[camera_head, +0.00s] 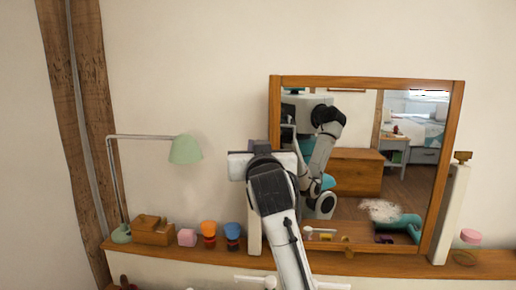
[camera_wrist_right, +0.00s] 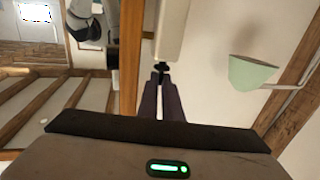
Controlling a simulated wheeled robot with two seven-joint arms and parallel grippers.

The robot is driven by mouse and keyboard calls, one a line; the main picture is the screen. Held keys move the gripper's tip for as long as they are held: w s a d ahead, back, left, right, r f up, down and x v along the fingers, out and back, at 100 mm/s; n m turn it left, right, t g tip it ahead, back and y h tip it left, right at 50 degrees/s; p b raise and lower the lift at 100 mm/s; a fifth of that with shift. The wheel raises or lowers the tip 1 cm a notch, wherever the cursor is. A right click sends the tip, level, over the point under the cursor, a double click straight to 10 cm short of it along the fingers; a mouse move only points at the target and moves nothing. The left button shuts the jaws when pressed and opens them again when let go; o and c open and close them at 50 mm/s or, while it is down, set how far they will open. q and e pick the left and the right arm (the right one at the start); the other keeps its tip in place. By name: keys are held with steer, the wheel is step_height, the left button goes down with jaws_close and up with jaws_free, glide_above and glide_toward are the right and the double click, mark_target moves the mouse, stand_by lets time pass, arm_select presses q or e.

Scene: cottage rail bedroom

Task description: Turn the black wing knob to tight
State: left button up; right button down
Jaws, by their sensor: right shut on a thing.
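The black wing knob (camera_wrist_right: 161,66) shows in the right wrist view at the end of a pale post (camera_wrist_right: 172,30), beside the mirror's wooden frame (camera_wrist_right: 130,50). My right gripper (camera_wrist_right: 161,80) is shut on the knob, its two dark fingers on either side of it. In the head view my right arm reaches up to the top of the left post, where my gripper (camera_head: 262,147) hides the knob. The mirror (camera_head: 365,78) stands upright between its two posts. The knob's turn angle cannot be told. My left gripper is not in view.
A green lamp (camera_head: 186,149) stands left of the mirror. A wooden box (camera_head: 153,232), a pink block (camera_head: 187,238) and orange (camera_head: 209,228) and blue (camera_head: 232,230) cups sit on the wooden shelf (camera_head: 200,258). A brass-coloured knob (camera_head: 462,157) tops the right post (camera_head: 450,210).

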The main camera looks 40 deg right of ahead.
steer(key=shift+w+a+r+m+g+h+b, duration=0.15)
steer(key=shift+w+m+g+h+b, duration=0.25)
steer(key=shift+m+g+h, duration=1.4)
steer(key=shift+w+a+f+m+g+h+b, duration=0.1)
steer(key=shift+w+a+m+g+h+b, duration=0.3)
steer(key=shift+m+g, duration=2.65)
steer(key=shift+w+r+m+g+h+b, duration=0.1)
steer(key=shift+w+m+g+h+b, duration=0.3)
steer(key=shift+m+g+h, duration=2.05)
steer(key=shift+w+f+n+g+y+p, duration=0.15)
steer(key=shift+n+g+y, duration=0.25)
steer(key=shift+g+y, duration=0.5)
steer(key=shift+w+f+n+g+y+p, duration=0.1)
steer(key=shift+n+g+y+p, duration=0.3)
steer(key=shift+g, duration=0.7)
steer(key=c, duration=2.2)
jaws_free()
